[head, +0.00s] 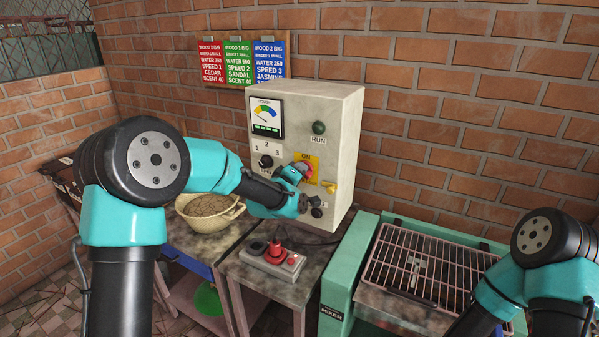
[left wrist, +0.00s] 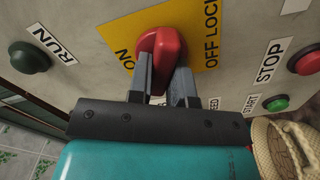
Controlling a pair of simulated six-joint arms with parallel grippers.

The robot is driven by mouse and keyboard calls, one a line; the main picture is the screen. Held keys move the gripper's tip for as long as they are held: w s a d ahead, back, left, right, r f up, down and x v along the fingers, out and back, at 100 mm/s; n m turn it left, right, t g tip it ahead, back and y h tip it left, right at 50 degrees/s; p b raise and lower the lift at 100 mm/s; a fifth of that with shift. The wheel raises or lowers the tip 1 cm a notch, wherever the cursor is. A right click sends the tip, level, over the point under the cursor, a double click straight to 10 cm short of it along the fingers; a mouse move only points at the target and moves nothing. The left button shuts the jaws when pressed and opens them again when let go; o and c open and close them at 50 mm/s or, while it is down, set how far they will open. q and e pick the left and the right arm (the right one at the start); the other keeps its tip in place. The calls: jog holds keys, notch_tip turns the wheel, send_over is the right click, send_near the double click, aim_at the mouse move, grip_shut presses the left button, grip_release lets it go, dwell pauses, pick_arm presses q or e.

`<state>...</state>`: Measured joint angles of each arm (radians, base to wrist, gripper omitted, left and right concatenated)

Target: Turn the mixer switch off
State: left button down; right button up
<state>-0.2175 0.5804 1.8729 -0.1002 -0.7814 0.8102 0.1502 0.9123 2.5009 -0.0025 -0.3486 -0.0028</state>
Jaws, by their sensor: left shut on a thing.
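The mixer switch is a red rotary knob on a yellow plate (head: 314,160) marked ON, on the front of a pale control box (head: 338,135). In the left wrist view the red knob (left wrist: 160,42) sits between the words ON and OFF LOCK on the yellow plate (left wrist: 203,20). My left gripper (left wrist: 162,72) is shut on the knob, one finger on each side. In the head view my left gripper (head: 297,172) covers part of the knob, and its exact setting cannot be told. My right arm shows at the lower right; its gripper is out of view.
A green RUN lamp (head: 319,128) and a meter (head: 266,117) are on the box. The green mixer (head: 338,282) with a grille (head: 425,265) is at right.

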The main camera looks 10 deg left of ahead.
pick_arm(q)
jog(key=n, duration=0.5)
jog(key=shift+f+n, duration=0.15)
jog(key=shift+n, duration=0.25)
jog(key=c, duration=1)
grip_release()
jog(key=shift+c, duration=0.2)
jog(key=shift+a, duration=0.1)
jog(key=v, duration=1.7)
jog(key=shift+s, duration=0.2)
